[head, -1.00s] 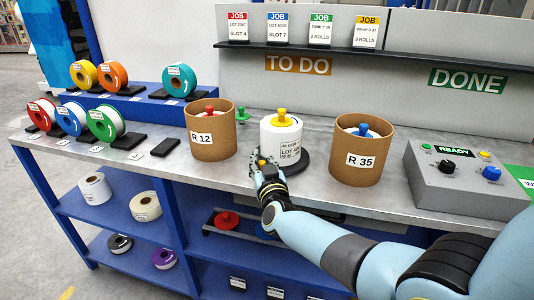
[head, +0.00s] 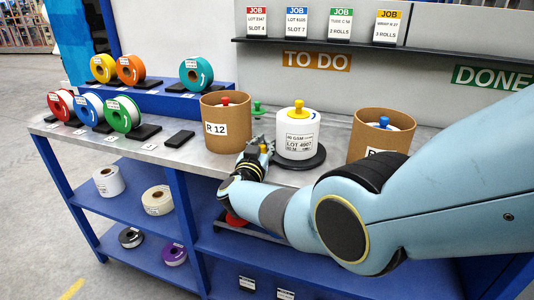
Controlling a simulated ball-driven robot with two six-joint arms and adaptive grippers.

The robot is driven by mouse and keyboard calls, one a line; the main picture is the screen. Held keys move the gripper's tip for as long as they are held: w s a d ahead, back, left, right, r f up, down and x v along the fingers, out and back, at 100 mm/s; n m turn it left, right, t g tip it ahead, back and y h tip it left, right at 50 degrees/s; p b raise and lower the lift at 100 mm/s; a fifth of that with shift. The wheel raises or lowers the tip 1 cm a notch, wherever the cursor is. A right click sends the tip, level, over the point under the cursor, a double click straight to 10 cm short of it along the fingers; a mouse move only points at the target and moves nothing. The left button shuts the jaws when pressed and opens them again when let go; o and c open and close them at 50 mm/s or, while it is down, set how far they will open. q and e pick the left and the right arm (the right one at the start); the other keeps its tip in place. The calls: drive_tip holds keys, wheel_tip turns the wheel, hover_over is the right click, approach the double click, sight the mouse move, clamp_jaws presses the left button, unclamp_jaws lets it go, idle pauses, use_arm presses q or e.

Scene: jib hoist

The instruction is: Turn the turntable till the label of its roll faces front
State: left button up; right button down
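A white roll (head: 298,123) with a yellow knob (head: 298,107) on top stands upright on a dark round turntable (head: 312,162), in the middle of the bench. Its printed label (head: 300,143), reading LOT 4907, shows near the middle of the roll's visible side. My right gripper (head: 258,146) is just left of the turntable, low over the bench's front edge, apart from the roll. Its fingers are small and dark, and I cannot tell how far they are spread or whether they touch the turntable's rim. My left gripper is out of view.
A brown tub marked R 12 (head: 214,128) stands left of the roll. Another brown tub (head: 366,134) stands right, partly hidden by my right arm. Coloured reels, such as the green one (head: 120,115), stand at the left. A shelf (head: 330,43) with job cards hangs behind.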

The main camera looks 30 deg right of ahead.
drive_tip(key=shift+w+a+f+b, duration=0.15)
drive_tip(key=shift+w+a+b, duration=0.2)
drive_tip(key=shift+w+b, duration=0.35)
drive_tip(key=shift+w, duration=0.3)
drive_tip(key=c, duration=1.2)
unclamp_jaws()
drive_tip(key=shift+a, duration=0.1)
drive_tip(key=shift+s, duration=0.15)
drive_tip(key=shift+v, duration=3.55)
